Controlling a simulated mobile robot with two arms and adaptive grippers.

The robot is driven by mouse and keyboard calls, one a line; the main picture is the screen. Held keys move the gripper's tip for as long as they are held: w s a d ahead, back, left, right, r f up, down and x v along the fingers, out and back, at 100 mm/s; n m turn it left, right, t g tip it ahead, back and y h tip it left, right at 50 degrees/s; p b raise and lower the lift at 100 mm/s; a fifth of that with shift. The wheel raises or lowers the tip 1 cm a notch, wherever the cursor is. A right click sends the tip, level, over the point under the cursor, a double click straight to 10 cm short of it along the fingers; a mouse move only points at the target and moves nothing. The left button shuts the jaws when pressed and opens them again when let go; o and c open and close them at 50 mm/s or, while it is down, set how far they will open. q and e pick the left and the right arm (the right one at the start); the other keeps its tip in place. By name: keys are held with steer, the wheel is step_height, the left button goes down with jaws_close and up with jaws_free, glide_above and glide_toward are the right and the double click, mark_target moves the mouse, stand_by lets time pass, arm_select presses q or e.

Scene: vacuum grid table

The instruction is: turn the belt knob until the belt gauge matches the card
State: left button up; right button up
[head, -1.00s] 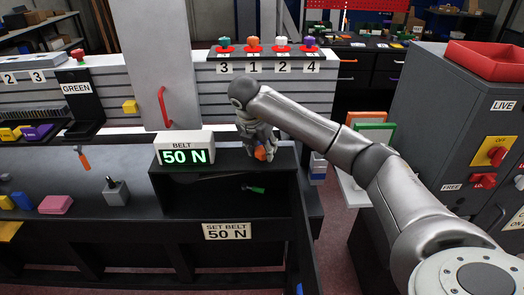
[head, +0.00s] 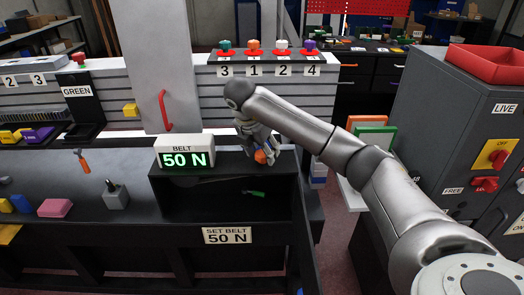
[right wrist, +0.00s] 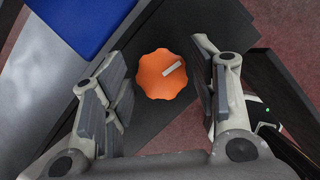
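The belt gauge (head: 184,151) is a white box with a green display reading 50 N. The card (head: 227,235) on the front of the bench reads SET BELT 50 N. The orange belt knob (head: 261,157) is partly hidden by my right gripper (head: 262,148) in the head view. In the right wrist view the lobed knob (right wrist: 164,76) has a white mark pointing to the upper right. My right gripper (right wrist: 162,68) is open, its fingers on either side of the knob with gaps showing. My left gripper is not in view.
The knob stands on a black housing (head: 170,205) with an open front, right of the gauge. A green-handled tool (head: 254,193) lies inside it. A grey cabinet (head: 420,110) with switches is at the right. A grey block (head: 116,197) and pink block (head: 55,208) are at the left.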

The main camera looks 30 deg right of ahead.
steer(key=shift+o, duration=0.3)
steer(key=shift+a+r, duration=0.1)
steer(key=v, duration=1.1)
steer(key=shift+r, duration=0.35)
steer(key=shift+a, duration=0.1)
